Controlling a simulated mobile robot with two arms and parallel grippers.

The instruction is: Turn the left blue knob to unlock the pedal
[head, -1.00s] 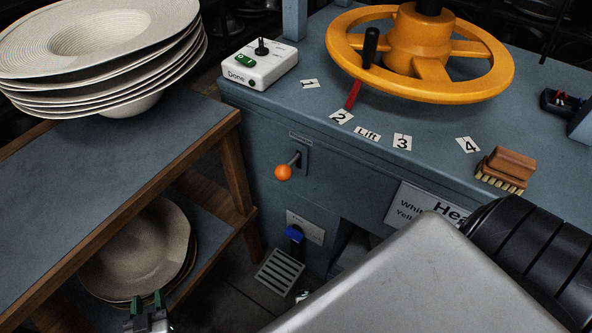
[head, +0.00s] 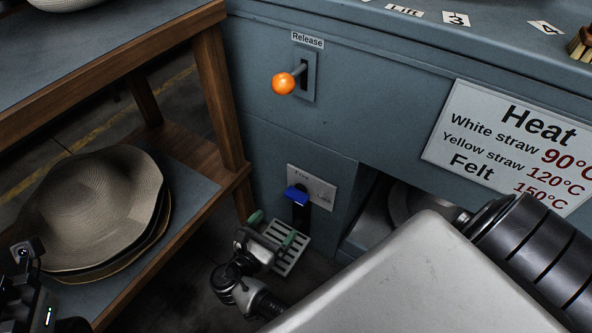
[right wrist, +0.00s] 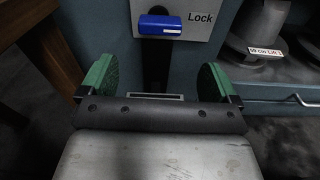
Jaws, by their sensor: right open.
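The blue knob (head: 297,196) sits on a pale plate (head: 318,190) low on the machine's front; "Lock" shows at the plate's right. In the right wrist view the knob (right wrist: 160,25) is a blue bar lying level, ahead of the fingers. My right gripper (head: 273,228) is open and empty, just below and in front of the knob, not around it. Its green fingers (right wrist: 156,82) stand wide apart in the wrist view. The slotted metal pedal (head: 292,255) is partly hidden behind my right gripper. Black parts of my left arm show at the lower left; its fingers cannot be made out.
An orange-ended Release lever (head: 284,83) sticks out above the knob. A wooden shelf (head: 215,100) with stacked hats (head: 95,205) stands to the left. An open recess (head: 365,215) lies right of the plate, below the Heat sign (head: 510,145).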

